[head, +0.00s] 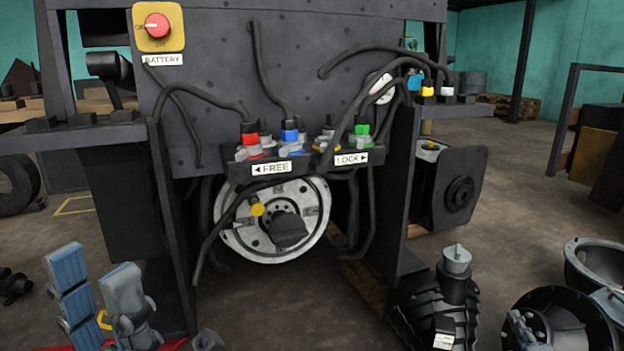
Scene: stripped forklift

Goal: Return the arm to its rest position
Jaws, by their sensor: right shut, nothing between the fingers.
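I cannot make out either of my grippers or arms in the head view. The stripped forklift's dark body (325,60) stands in front of me. A row of red (249,134), blue (290,132) and green (361,131) connectors sits on a dark ledge labelled FREE (271,168) and LOCK (351,160). Below it is a grey wheel or disc (309,205) with a black hub (290,232) and a yellow knob (257,209). Black cables (370,100) hang across the front panel.
Blue-grey blocks (68,272) stand at the lower left above something red. A black ribbed part with a silver top (457,260) and round black housings (570,325) lie lower right. A red battery knob (157,25) is upper left. Floor (500,215) is open on the right.

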